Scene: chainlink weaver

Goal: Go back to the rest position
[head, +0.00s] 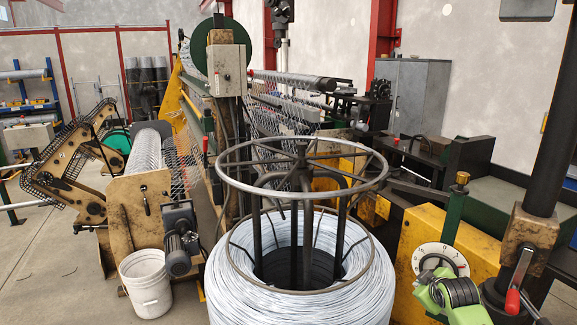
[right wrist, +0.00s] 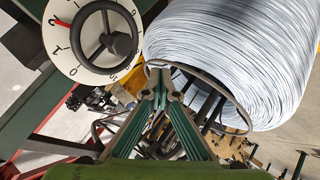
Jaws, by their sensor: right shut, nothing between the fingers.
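My right gripper (head: 450,291) is at the lower right of the head view, in front of a white dial (head: 440,258) with a handwheel on a yellow machine housing. In the right wrist view its fingers (right wrist: 160,74) meet at their tips, with nothing held between them. The dial (right wrist: 68,34) shows there at upper left, with a red pointer by the 2, apart from the fingertips. My left gripper is in neither view.
A large wire coil (head: 297,308) under a round metal frame (head: 228,172) stands left of my right gripper. A red-handled lever (head: 516,285) and dark post stand close on its right. A white bucket (head: 147,284) is at lower left. Open floor (head: 48,262) lies further left.

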